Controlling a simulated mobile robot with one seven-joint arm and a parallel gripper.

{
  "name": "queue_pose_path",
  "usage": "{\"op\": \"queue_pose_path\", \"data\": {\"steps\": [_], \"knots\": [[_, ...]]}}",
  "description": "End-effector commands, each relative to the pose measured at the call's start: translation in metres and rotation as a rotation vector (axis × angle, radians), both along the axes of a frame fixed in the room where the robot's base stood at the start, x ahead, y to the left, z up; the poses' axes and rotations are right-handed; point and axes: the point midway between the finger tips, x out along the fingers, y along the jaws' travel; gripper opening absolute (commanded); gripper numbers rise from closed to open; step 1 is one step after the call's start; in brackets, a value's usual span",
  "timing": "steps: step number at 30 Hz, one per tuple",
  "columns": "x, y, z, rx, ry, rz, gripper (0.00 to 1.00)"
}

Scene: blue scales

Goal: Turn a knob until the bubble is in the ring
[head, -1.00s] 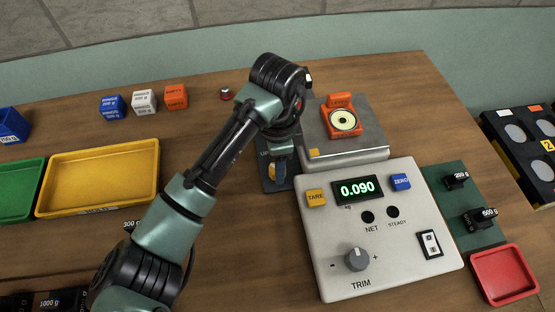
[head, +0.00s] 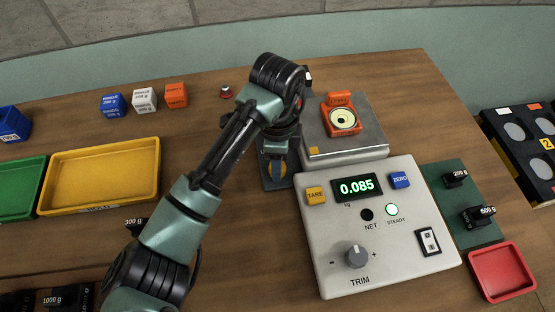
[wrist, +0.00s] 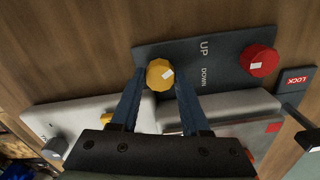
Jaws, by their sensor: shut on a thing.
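An orange bubble level (head: 341,103) sits on the grey scale platform (head: 368,146). Its round window (head: 343,119) shows a pale disc with a dark mark near the middle; whether the bubble lies inside the ring is too small to tell. A yellow knob (wrist: 160,74) stands on a dark plate (wrist: 205,72) marked UP and DOWN, left of the scale. My gripper (wrist: 160,84) is shut on the yellow knob, one blue finger on each side. In the head view my gripper (head: 275,170) partly hides the knob. A red knob (wrist: 259,60) stands near a LOCK label.
The scale console (head: 320,235) reads 0.085, with its STEADY lamp lit and a TRIM knob (head: 357,256). Yellow (head: 98,208) and red (head: 503,274) trays stand left and right. Labelled cubes (head: 144,101) stand at the back left. Bare wood lies behind the arm.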

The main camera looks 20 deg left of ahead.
Motion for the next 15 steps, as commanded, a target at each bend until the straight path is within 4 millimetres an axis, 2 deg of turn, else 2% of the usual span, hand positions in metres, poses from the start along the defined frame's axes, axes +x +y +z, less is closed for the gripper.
{"op": "queue_pose_path", "data": {"steps": [1,3,11,15], "knots": [[0.0006,0.0001,0.001,0.0,-0.002,0.0,0.49],[0.0005,0.0001,0.0009,0.0,-0.002,0.0,0.58],[0.0003,0.0,0.0008,-0.001,-0.001,0.001,0.58],[0.0007,-0.0001,0.0093,0.001,-0.002,0.0,0.58]]}}
